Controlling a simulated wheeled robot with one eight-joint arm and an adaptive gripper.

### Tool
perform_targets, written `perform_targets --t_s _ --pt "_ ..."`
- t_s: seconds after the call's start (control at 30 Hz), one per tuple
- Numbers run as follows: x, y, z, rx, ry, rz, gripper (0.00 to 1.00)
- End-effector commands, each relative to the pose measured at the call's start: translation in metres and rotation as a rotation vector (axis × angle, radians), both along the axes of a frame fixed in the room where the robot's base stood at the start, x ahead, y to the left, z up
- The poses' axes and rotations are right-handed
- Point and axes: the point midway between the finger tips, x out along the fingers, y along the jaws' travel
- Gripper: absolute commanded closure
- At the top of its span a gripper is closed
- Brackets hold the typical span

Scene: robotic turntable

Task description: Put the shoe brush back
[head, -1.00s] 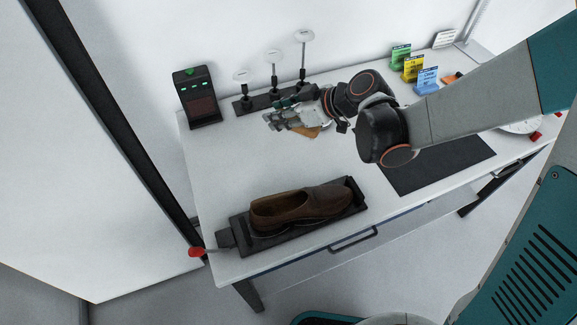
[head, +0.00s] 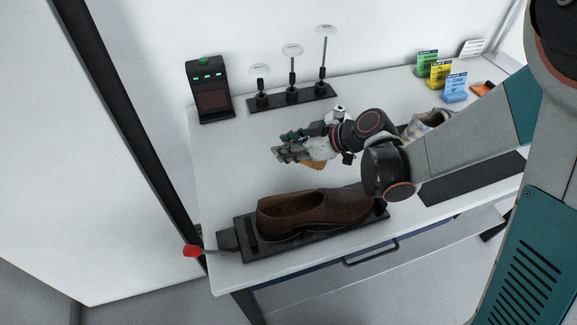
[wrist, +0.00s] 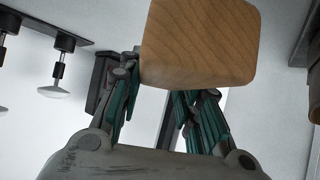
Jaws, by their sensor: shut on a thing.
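My gripper (head: 281,150) is shut on the shoe brush, a wooden block (wrist: 200,42) that fills the top middle of the wrist view between the green-padded fingers. In the head view a small tan part of the brush (head: 313,165) shows beneath the gripper; the rest is hidden by the fingers, and its bristles cannot be made out. The gripper holds it over the white table, between the row of stands and the brown shoe. The brown shoe (head: 310,212) lies on a black holder (head: 300,240) near the table's front edge.
A black base with several disc-topped stands (head: 293,96) is at the back, beside a dark box with green lights (head: 209,90). Coloured cards (head: 440,74) stand at the back right. A black mat (head: 470,178) lies at right, partly behind my arm. The left tabletop is clear.

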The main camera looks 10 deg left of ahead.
Motion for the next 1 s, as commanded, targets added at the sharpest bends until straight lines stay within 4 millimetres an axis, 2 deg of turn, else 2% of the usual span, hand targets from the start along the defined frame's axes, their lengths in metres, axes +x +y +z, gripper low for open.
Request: perform_targets --t_s 0.23,0.47,0.87,0.9,0.97,1.0 --pt "0.000 0.000 -0.016 0.000 0.000 0.000 1.00" --pt "0.000 0.000 -0.048 0.000 0.000 0.000 1.00" --pt "0.000 0.000 -0.051 0.000 0.000 0.000 1.00" --pt "0.000 0.000 -0.051 0.000 0.000 0.000 0.64" --pt "0.000 0.000 -0.050 0.000 0.000 0.000 0.50" --pt "0.000 0.000 -0.050 0.000 0.000 0.000 0.48"
